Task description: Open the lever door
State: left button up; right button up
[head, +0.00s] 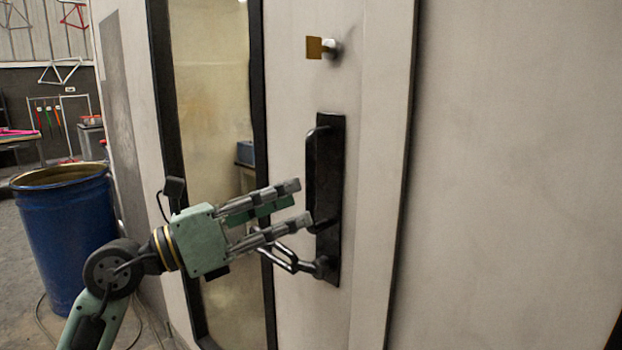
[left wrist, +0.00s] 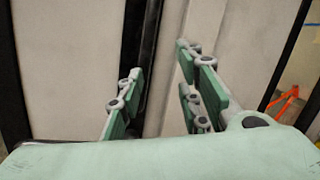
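The pale door (head: 290,90) appears shut and carries a tall black handle plate (head: 336,170) with a pull bar. A dark lever (head: 298,266) sticks out to the left from the plate's lower end. My left gripper (head: 299,204) is in front of the door, its fingers pointing right toward the plate, just above the lever. The fingers are spread and hold nothing; in the left wrist view the gripper (left wrist: 158,85) shows a clear gap between them. I cannot tell whether a fingertip touches the pull bar. The lever is partly hidden by the lower finger. My right gripper is not in view.
A lock knob with a brass-coloured tab (head: 315,48) sits above the plate. A narrow window (head: 215,90) with a dark frame is left of it. A blue drum (head: 65,235) stands at the left. A plain wall panel (head: 510,170) fills the right.

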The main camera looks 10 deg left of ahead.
aim_at(306, 185)
pick_arm(q)
jog(key=w+d+y+p, duration=0.1)
jog(key=w+d+r+m+y+p, duration=0.1)
jog(key=w, duration=0.1)
jog(key=w+d+r+m+y+p, duration=0.1)
jog(key=shift+w+d+r+t, duration=0.1)
jog(key=shift+w+d+t, duration=0.05)
jog(key=shift+w+t, duration=0.2)
jog(key=shift+w+d, duration=0.25)
jog(key=shift+d, duration=0.1)
grip_shut()
dwell(0.5)
